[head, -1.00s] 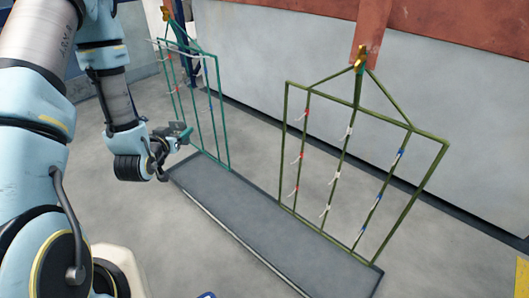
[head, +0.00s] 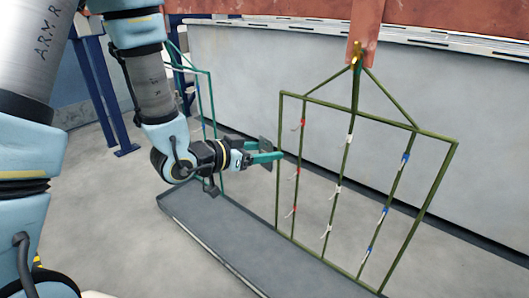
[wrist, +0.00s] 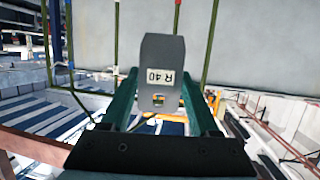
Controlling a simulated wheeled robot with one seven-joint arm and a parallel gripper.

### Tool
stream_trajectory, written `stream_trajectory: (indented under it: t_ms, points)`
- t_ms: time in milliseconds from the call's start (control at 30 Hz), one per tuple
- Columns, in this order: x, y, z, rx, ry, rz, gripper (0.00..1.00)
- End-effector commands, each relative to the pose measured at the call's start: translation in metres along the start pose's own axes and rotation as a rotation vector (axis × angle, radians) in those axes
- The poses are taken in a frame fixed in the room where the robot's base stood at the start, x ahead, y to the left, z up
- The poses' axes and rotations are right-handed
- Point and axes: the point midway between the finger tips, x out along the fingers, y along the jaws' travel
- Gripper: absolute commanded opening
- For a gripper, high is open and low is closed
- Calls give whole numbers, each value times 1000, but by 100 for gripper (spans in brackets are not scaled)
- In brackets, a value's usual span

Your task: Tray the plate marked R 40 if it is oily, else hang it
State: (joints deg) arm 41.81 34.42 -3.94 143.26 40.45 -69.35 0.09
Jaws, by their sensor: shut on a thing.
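My gripper (head: 268,159) is shut on a grey plate (wrist: 162,54) between its teal fingers. In the wrist view the plate has a white label reading R 40, seen upside down, and a hole near the fingers. Its visible face looks plain grey; I see no clear oily film on it. In the head view the plate (head: 264,144) is a small dark shape. My gripper appears just left of the olive rack (head: 278,190), whose upright bars carry hooks with red, white and blue marks. I cannot tell whether they touch.
A teal rack (head: 212,105) hangs farther left, partly behind my arm. A long dark grey shallow base (head: 235,232) lies on the floor below the racks. A pale wall panel (head: 250,75) stands behind. The floor in front is clear.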

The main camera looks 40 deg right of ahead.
Motion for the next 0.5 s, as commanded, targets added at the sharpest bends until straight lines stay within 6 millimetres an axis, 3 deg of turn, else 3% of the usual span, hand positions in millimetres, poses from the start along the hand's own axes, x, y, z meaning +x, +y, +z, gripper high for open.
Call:
stream_trajectory:
  t_ms: [167,500]
  points:
    - [0,-1,0,2,2,-1,0]
    - [28,-6,-7,2,2,-2,0]
